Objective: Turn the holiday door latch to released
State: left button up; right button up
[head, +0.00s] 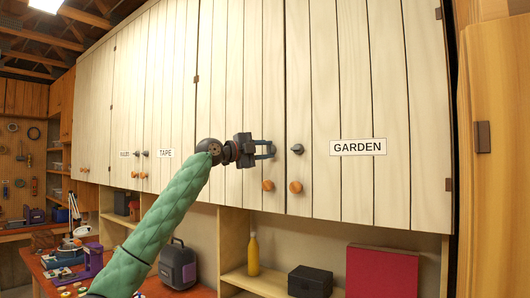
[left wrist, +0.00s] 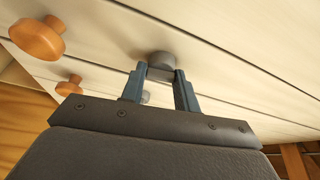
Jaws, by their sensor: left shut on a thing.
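My left gripper (head: 270,150) is at the wooden cabinet door just left of the one marked GARDEN. Its fingers (left wrist: 160,80) are shut on a grey latch knob (left wrist: 162,58), seen at the fingertips in the left wrist view. In the head view the fingers mostly cover this latch, and how far it is turned cannot be told. I see no readable holiday label; the gripper and arm cover part of this door. The door (head: 235,75) looks closed. An orange knob (head: 268,185) sits below the gripper. My right gripper is not in view.
A neighbouring grey latch (head: 297,149) and orange knob (head: 295,187) are close on the right, by the GARDEN label (head: 358,147). A TAPE label (head: 166,154) is farther left. Below are a yellow bottle (head: 253,255), a black box (head: 310,281) and a red box (head: 382,271).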

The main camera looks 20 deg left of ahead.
pick_arm(q)
jog(key=shift+m+g, duration=0.4)
jog(key=shift+m, duration=0.5)
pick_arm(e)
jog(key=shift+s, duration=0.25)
pick_arm(q)
jog(key=shift+y, duration=0.3)
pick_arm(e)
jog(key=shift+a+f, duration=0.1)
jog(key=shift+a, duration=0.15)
pick_arm(q)
jog(key=o, duration=1)
jog(key=shift+d, duration=0.1)
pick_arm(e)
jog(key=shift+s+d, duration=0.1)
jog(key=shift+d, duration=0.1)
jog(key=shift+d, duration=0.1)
